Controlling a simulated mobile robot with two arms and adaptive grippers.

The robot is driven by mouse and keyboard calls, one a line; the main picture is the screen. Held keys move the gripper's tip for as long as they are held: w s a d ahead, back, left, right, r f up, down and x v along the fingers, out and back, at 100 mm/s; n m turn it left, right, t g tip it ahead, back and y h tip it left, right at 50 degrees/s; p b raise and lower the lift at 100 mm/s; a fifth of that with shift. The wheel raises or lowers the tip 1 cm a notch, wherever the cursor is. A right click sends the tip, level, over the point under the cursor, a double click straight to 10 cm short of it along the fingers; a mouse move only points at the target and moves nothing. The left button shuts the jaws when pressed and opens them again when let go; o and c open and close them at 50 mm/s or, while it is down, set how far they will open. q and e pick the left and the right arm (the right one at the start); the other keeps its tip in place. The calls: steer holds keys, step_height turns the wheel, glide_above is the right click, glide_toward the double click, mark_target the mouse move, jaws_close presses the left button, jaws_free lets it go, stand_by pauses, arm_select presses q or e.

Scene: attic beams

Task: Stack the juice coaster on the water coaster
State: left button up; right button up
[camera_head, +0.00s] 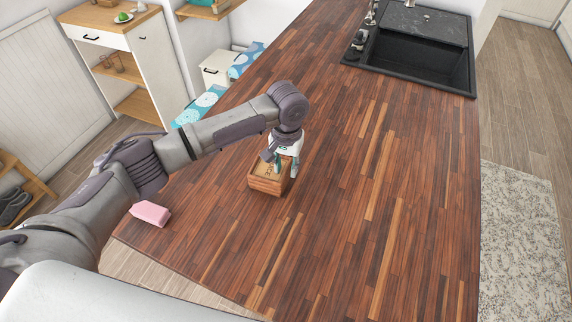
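My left gripper (281,166) points down at a small open wooden box (266,186) on the dark wood counter. Its fingers are at the far right part of the box, over or inside it; I cannot tell which. A small teal patch shows between the fingers, too small to name. The gripper hides part of the box's inside, and I cannot tell whether it holds anything. I cannot make out a juice coaster or a water coaster. My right gripper is not in view.
A pink block (150,213) lies near the counter's left edge, close to my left arm. A black sink (425,68) with a tap is at the far end. The wooden counter (400,200) is clear in the middle and right. A white shelf unit (150,60) stands beyond it at left.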

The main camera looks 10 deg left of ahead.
arm_select(q)
steer(key=shift+r, duration=0.1)
steer(key=shift+r, duration=0.3)
step_height(320, 180, up, 12)
steer(key=b, duration=0.3)
steer(key=shift+f, duration=0.25)
